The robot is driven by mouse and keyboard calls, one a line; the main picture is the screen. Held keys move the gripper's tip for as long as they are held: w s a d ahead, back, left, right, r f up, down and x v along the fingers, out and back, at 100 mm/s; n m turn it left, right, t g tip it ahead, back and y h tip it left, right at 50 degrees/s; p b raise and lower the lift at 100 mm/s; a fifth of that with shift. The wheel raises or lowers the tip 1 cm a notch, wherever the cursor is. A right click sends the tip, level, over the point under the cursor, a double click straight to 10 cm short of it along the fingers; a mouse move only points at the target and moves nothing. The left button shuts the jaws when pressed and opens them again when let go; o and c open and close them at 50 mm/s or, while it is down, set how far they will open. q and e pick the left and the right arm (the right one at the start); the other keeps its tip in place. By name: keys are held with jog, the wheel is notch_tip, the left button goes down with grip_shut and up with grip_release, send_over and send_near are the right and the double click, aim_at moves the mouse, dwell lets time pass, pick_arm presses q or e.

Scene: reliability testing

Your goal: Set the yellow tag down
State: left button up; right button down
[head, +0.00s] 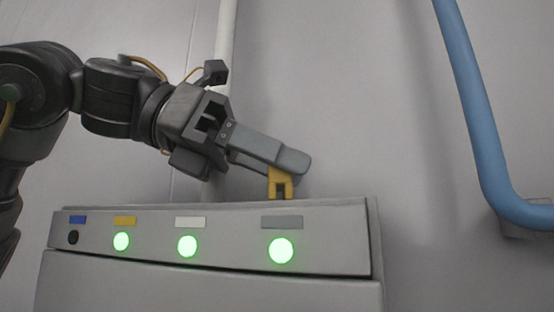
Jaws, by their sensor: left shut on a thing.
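The yellow tag (280,182) is a small forked piece at the top of the grey cabinet (335,238), near its right end. My left gripper (290,165) comes in from the left, and its fingers are shut on the upper part of the tag. The tag's lower prongs point down at the cabinet's top edge. I cannot tell whether they touch the top surface. My right gripper is not in view.
The cabinet front has three lit green lamps (281,250), one dark knob (73,237) and coloured labels above them. A blue pipe (470,90) runs down the wall at right. A white pipe (226,30) stands behind my left arm.

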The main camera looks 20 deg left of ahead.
pick_arm(q)
jog(key=shift+f, duration=0.15)
jog(key=o, duration=1)
jog(key=shift+a, duration=0.1)
jog(key=shift+c, duration=0.2)
jog(key=shift+r, duration=0.25)
jog(key=v, duration=1.1)
jog(key=shift+s+a, duration=0.15)
jog(key=shift+a, duration=0.15)
jog(key=shift+a+r, duration=0.1)
